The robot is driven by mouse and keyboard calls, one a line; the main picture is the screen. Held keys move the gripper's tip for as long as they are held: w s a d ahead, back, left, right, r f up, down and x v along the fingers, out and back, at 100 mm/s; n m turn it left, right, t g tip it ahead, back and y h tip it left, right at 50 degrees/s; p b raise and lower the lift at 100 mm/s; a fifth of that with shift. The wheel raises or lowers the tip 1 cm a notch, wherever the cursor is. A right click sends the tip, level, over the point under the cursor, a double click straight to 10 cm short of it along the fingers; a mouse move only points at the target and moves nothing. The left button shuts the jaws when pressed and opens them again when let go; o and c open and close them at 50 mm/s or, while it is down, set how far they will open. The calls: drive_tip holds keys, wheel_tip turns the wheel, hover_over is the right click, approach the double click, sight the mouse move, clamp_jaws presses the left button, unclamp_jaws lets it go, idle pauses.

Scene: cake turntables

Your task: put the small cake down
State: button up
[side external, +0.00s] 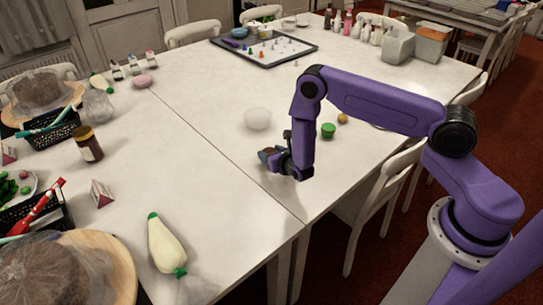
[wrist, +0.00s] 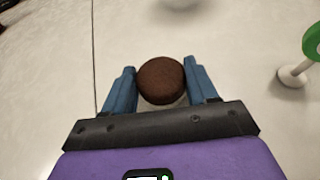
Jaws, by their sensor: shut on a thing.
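The small cake (wrist: 161,80) is round and dark brown. It sits between the two blue fingers of my gripper (wrist: 161,88) in the wrist view, and the gripper is shut on it. In the side external view my gripper (side external: 272,157) is low over the white table (side external: 225,200), near its right edge. The cake is mostly hidden there by the fingers. I cannot tell whether its underside touches the table.
A white round object (side external: 257,118) stands behind my gripper. A piping bag (side external: 166,245) lies at the front left.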

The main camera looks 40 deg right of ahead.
drive_tip(key=shift+f, duration=0.55)
drive_tip(key=shift+f, duration=0.1)
drive_tip(key=o, duration=1)
